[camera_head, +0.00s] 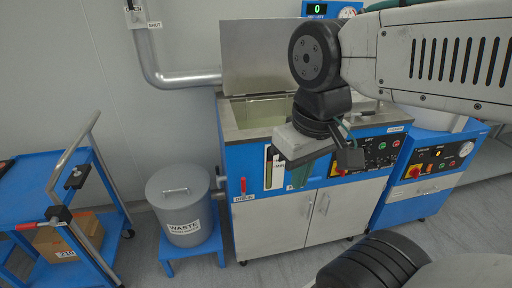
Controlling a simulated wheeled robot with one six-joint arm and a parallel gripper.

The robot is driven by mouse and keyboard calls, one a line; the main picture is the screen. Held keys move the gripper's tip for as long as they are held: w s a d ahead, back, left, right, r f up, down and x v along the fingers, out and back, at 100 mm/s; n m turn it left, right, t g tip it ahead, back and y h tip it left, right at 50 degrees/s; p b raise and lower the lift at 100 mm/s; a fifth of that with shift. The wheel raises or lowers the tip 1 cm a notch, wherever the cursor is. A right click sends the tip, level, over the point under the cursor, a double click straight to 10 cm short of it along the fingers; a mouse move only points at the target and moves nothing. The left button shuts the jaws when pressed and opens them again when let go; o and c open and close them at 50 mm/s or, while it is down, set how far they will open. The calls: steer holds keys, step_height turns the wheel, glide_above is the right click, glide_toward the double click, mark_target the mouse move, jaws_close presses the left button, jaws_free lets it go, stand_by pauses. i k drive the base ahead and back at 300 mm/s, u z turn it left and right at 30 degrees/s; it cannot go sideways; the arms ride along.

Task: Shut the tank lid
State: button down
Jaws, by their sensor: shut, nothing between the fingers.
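The tank lid (250,58) is a flat grey metal panel standing upright at the back of the tank, so it is open. The tank (231,131) is a blue and steel cabinet with an open top, and pale liquid or a pale inner wall shows inside. My gripper (322,164) is in front of the tank's front right edge, below and to the right of the lid and apart from it. It is shut and empty. My arm hides the lid's right end and part of the tank's right side.
A grey waste bin (183,207) stands on a blue stool (176,253) left of the tank. A blue cart (32,187) with a cardboard box (62,243) is at far left. A second blue machine (423,187) stands right. A pipe (183,80) runs along the wall behind.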

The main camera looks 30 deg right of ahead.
mark_target(254, 51)
steer(key=u, duration=1.3)
steer(key=i, duration=1.45)
steer(key=z, duration=2.95)
